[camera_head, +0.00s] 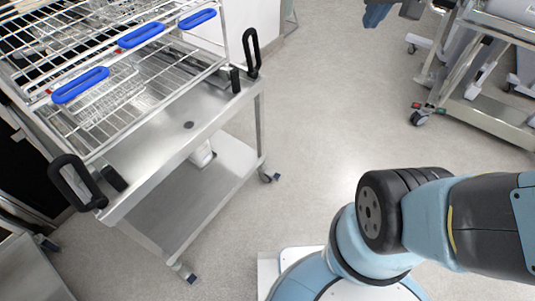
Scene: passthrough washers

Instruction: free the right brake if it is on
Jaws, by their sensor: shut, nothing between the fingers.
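A steel trolley (165,160) stands at the left, its lower front castors showing below the shelf. The castor at the right end (267,177) has a small bluish tab beside it. The castor at the near end (186,273) has a similar tab. Both are too small to tell whether a brake is on or off. My gripper is out of view. Only blue and black links of my arm show at the lower right, apart from the trolley.
The trolley has black loop handles (78,183) at both ends and carries wire racks with blue grips (81,85). Another wheeled cart (480,105) stands at the upper right. The grey floor (320,110) between them is clear.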

